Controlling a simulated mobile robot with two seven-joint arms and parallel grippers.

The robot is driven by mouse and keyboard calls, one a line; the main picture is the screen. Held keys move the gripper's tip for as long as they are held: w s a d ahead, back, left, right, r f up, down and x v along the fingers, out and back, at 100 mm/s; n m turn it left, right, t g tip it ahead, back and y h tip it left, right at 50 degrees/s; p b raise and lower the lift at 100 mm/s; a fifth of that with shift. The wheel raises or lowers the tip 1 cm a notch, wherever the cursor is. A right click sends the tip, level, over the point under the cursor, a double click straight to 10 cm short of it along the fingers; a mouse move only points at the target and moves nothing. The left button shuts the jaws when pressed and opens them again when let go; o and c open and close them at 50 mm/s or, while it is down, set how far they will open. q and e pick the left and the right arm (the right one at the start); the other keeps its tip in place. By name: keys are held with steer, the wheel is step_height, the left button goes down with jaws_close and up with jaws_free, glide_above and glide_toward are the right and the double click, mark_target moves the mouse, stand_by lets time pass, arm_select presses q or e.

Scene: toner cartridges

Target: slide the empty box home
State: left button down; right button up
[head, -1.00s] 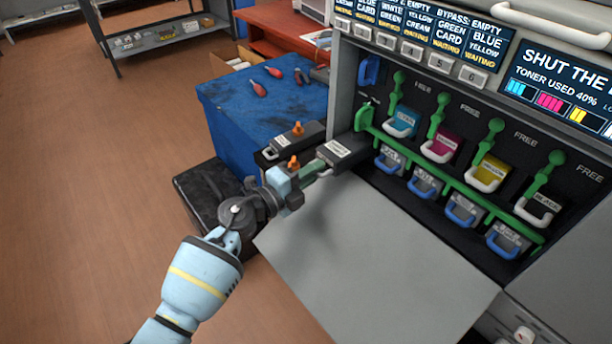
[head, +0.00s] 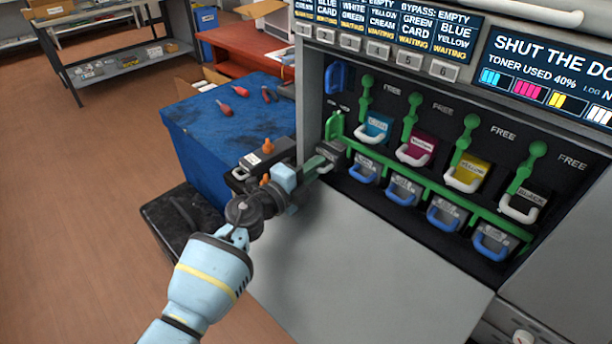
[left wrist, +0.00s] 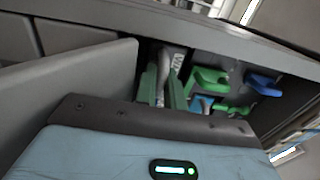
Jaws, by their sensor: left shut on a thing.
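My left gripper (head: 312,170) is shut on the dark grey box (head: 334,151) and holds it level at the left end of the open printer bay (head: 430,140). In the head view the box's far end is in the bay's shadow, and only a short part shows ahead of the green finger pads. In the left wrist view the box (left wrist: 177,62) shows its pale label between the green pads. How deep it sits cannot be told. My right gripper is out of view.
Green levers (head: 411,115) and a green rail (head: 430,180) cross the bay beside cyan, magenta, yellow and black cartridges. Blue-handled units (head: 446,212) sit below. The lowered grey door (head: 370,260) is clear. A black bin (head: 180,220) stands below the table (head: 190,140).

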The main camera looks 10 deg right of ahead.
arm_select(q)
steer(key=shift+w+d+f, duration=0.1)
steer(key=shift+w+d, duration=0.05)
steer(key=shift+d, duration=0.1)
steer(key=shift+d+r, duration=0.1)
steer(key=shift+r, duration=0.1)
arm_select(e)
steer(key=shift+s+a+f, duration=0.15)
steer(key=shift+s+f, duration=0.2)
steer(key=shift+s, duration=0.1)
